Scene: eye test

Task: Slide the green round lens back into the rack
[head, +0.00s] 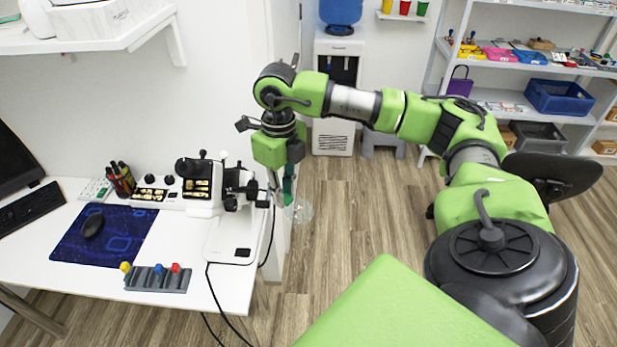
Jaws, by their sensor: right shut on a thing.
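The green round lens hangs below my right gripper (281,192). Its green part (289,184) is between or beside the fingers, and a clear round disc (300,211) shows below it. My right gripper is shut on it, pointing down just past the desk's right edge, beside the microscope. The dark grey rack (142,283) sits at the desk's front edge, left of and well apart from the gripper. Yellow (125,267), blue (158,269) and red (176,268) tops stand along it. Its slots are too small to make out. My left gripper is out of view.
A white microscope (231,238) stands between rack and gripper, with black cables (212,290) hanging over the desk's front edge. A water dispenser (335,130) stands behind.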

